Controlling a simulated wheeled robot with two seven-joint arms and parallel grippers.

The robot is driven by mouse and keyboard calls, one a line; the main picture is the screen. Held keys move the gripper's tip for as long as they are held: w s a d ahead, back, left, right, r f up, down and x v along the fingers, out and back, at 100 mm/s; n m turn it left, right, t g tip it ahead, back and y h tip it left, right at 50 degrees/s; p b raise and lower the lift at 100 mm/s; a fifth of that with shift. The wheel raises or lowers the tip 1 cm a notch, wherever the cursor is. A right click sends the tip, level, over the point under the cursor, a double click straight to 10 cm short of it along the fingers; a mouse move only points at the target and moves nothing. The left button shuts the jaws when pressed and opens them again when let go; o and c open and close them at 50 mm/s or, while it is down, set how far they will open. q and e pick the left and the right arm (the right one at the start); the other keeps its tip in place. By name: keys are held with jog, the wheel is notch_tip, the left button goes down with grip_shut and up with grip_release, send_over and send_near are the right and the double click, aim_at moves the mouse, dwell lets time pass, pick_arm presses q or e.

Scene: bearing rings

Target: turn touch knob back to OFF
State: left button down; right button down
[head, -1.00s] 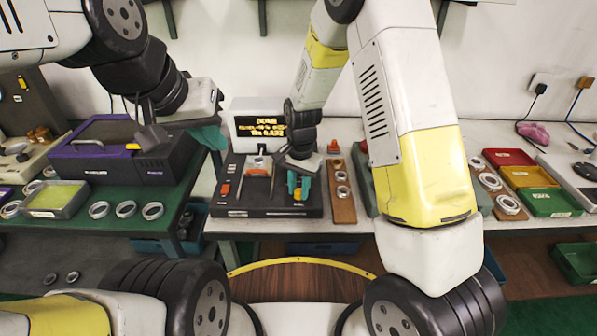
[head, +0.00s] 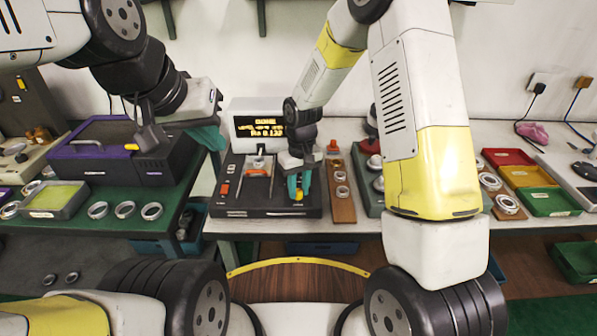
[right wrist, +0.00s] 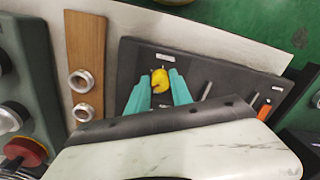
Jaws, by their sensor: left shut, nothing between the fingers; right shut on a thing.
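The tester (head: 235,207) is a black base with a screen (head: 258,126) showing yellow text with "DONE" on top. The yellow knob (head: 299,195) is at the right front of the base. My right gripper (head: 299,184) reaches down over it, and its teal fingers are shut on the knob. The right wrist view shows the yellow knob (right wrist: 160,81) between the fingertips (right wrist: 158,84), one on each side. The knob's label is too small to read. My left gripper (head: 212,138) is shut and empty, left of the screen.
A wooden strip with rings (head: 341,203) stands right of the tester. A purple-edged black box (head: 85,160) and several loose rings are on the green table at left. Red, yellow and green bins (head: 548,202) are at right.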

aim_at(299, 190)
jog(key=n, duration=0.5)
jog(key=shift+w+n, duration=0.15)
jog(key=shift+n, duration=0.15)
jog(key=n, duration=0.4)
jog(key=shift+n, duration=0.4)
jog(key=c, duration=1.1)
grip_release()
jog(key=shift+c, duration=0.2)
notch_tip(299, 190, up, 8)
jog(key=shift+w+f, duration=0.1)
jog(key=shift+w, duration=0.05)
jog(key=shift+d, duration=0.1)
